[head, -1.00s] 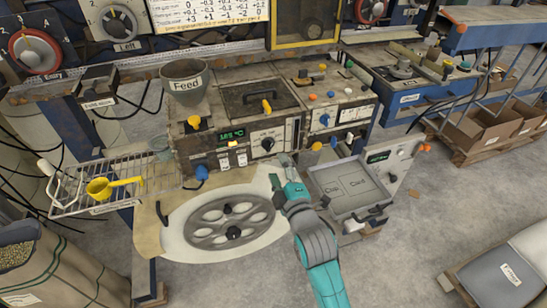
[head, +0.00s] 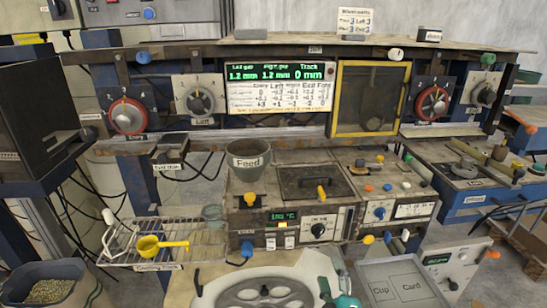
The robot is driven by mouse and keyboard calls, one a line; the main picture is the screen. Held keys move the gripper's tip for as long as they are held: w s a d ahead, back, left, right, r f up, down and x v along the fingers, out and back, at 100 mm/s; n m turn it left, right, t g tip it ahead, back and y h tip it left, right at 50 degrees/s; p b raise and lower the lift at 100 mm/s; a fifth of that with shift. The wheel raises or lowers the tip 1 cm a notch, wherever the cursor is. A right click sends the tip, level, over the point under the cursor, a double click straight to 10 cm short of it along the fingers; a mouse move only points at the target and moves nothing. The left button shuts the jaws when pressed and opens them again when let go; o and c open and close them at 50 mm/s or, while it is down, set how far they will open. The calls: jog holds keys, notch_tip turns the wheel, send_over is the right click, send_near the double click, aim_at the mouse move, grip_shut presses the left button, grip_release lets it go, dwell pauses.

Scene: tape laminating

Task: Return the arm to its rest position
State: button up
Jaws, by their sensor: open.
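My gripper (head: 327,288) is at the bottom edge of the head view, right of the round spoked wheel (head: 264,296) and left of the tray marked Cup and Card (head: 398,284). Only its tip and a bit of teal wrist show; the rest of my arm is below the picture. The jaws are small here, and nothing is seen held in them. They are open.
A machine with a Feed hopper (head: 248,160) and knobs stands behind the wheel. A wire cooling rack (head: 170,243) holds a yellow scoop (head: 160,245). Above is a dial panel with a green readout (head: 281,76). A blue bench (head: 470,190) stands at right.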

jog(key=s+f+m+g, duration=0.1)
jog(key=s+f+m, duration=0.3)
jog(key=s, duration=0.6)
jog(key=s+f+m+g, duration=0.1)
jog(key=s+f+m, duration=0.1)
jog(key=s+f, duration=0.6)
jog(key=s+r+m, duration=0.2)
jog(key=s+m, duration=0.2)
jog(key=s, duration=0.7)
jog(key=s+r+m+g, duration=0.1)
jog(key=s+m, duration=0.2)
jog(key=s, duration=0.9)
jog(key=shift+s+d+r+m, duration=0.25)
jog(key=shift+s+r+m, duration=0.05)
jog(key=shift+r+m, duration=0.1)
